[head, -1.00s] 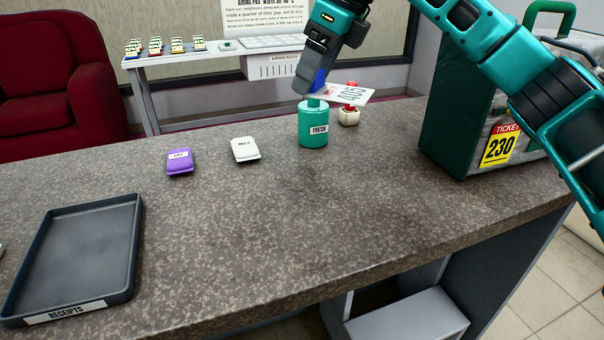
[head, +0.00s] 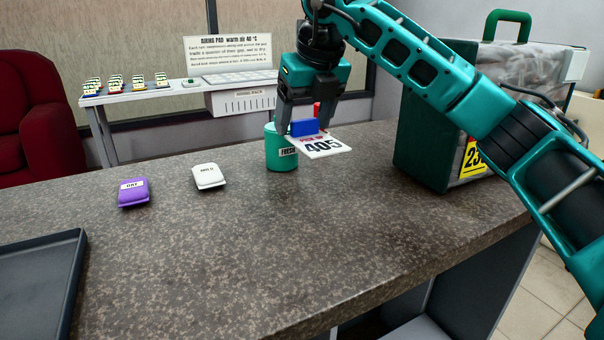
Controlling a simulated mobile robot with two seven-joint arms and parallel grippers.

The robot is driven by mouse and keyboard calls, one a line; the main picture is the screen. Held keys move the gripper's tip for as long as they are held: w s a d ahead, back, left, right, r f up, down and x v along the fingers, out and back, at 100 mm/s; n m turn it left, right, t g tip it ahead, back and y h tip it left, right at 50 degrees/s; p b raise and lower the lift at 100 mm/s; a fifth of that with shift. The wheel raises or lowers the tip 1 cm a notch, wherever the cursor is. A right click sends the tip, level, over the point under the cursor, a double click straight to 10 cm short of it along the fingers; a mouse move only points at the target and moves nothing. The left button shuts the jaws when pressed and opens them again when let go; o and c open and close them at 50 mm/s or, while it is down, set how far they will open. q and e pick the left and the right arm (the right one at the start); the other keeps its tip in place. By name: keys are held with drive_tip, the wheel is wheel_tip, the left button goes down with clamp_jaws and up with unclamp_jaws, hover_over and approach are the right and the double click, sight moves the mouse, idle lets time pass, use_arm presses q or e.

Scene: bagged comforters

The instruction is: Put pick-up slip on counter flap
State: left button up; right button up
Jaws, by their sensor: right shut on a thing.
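The pick-up slip (head: 322,147), a white card with red lettering and the number 405, is in my right gripper (head: 304,122). The gripper is shut on the slip's blue block and points down from above. The slip is tilted toward me, above the counter and in front of part of the green FRESH bottle (head: 280,158). The speckled brown counter (head: 260,240) fills the foreground; I cannot tell which part of it is a flap. My left gripper is out of view.
A purple packet (head: 133,193) and a white packet (head: 209,177) lie on the counter. A dark tray (head: 72,262) is at the left. A green case (head: 424,125) with a yellow ticket stands at the right. The counter's middle and front are clear.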

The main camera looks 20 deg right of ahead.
sight(300, 178)
wheel_tip(300, 178, down, 9)
drive_tip(key=shift+r+b, duration=0.1)
drive_tip(key=shift+b, duration=0.75)
drive_tip(key=o, duration=1.1)
